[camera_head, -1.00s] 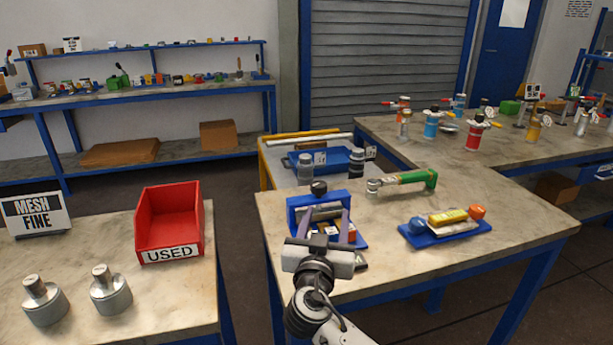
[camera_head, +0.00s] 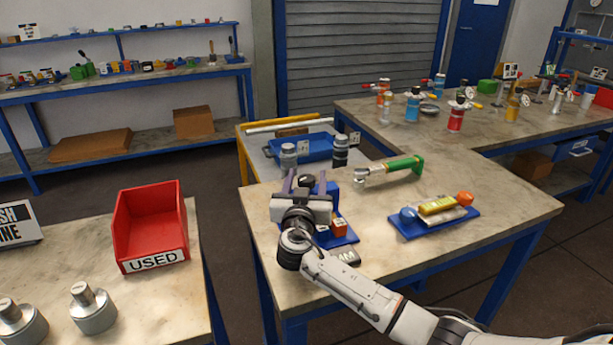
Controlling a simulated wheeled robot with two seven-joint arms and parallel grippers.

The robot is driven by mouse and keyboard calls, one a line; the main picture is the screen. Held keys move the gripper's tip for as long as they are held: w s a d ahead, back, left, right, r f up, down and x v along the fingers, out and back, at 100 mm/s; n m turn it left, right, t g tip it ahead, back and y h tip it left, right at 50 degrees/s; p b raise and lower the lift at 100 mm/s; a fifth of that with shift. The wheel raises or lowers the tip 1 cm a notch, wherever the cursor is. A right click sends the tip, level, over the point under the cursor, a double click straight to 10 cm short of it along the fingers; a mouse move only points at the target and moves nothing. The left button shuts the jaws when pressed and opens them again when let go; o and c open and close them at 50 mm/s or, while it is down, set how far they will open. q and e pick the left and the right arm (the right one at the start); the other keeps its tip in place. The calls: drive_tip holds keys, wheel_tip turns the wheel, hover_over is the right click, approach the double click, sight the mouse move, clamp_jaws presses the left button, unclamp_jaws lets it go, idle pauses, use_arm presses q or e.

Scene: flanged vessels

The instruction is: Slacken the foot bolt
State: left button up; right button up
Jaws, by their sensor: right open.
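My right gripper (camera_head: 306,184) is open over the left part of the middle table, its fingers pointing away from me. A blue holder (camera_head: 331,190) stands just beyond and beside it, partly hidden by the gripper. A dark round knob (camera_head: 307,180) shows between the fingers; I cannot tell whether they touch it. A green-handled tool with a metal head (camera_head: 404,164) lies behind, to the right, apart from the gripper. I cannot pick out the foot bolt. My left gripper is not in view.
A blue tray (camera_head: 434,224) with coloured items lies on the right of the middle table (camera_head: 480,200). A red USED bin (camera_head: 150,225) and two metal vessels (camera_head: 92,308) stand on the left table. The table's front right is clear.

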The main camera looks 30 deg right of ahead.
drive_tip(key=shift+w+d, duration=0.15)
drive_tip(key=shift+w, duration=0.05)
drive_tip(key=c, duration=1)
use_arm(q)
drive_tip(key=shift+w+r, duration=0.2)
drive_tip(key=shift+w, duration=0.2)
use_arm(e)
drive_tip(key=shift+c, duration=0.2)
